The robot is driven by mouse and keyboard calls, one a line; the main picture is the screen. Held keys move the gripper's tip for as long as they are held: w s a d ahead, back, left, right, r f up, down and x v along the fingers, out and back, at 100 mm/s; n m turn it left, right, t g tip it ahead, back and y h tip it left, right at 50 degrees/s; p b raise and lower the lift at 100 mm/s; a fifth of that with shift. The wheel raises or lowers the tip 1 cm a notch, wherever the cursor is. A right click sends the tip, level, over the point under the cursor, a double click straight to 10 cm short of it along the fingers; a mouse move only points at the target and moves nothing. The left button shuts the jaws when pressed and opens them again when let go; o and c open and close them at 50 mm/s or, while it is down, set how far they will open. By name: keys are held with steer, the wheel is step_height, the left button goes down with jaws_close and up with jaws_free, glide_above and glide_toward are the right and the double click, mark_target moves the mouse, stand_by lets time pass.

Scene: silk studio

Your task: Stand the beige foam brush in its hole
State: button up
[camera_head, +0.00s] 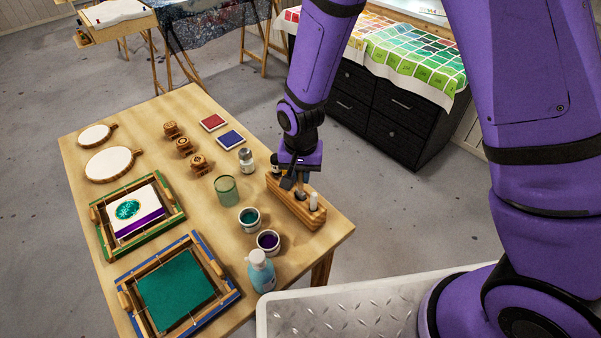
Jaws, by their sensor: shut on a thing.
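The wooden brush holder (305,214) is a long block with holes on the right side of the table. My gripper (288,184) points down over the holder's far end and is shut. What it grips is mostly hidden by the fingers; I take it for the beige foam brush, but cannot make out its colour or its hole. A white-tipped brush (313,201) stands upright near the holder's near end. A dark tool (299,195) shows beside it. Small yellow and blue bits show behind my fingers, too small to name.
Close left of the holder stand a green can (226,189), a lidded jar (246,160), a teal paint pot (249,219) and a purple paint pot (268,242). A blue bottle (261,272) stands nearer. Two framed screens (181,288) lie left. The wooden table (335,228) is bare right of the holder.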

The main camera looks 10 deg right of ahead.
mark_target(301, 184)
steer(key=shift+f, duration=2.05)
stand_by(0.8)
steer(key=o, duration=0.8)
steer(key=shift+o, duration=0.2)
steer(key=shift+r, duration=0.1)
step_height(301, 184, up, 10)
steer(key=shift+r, duration=0.3)
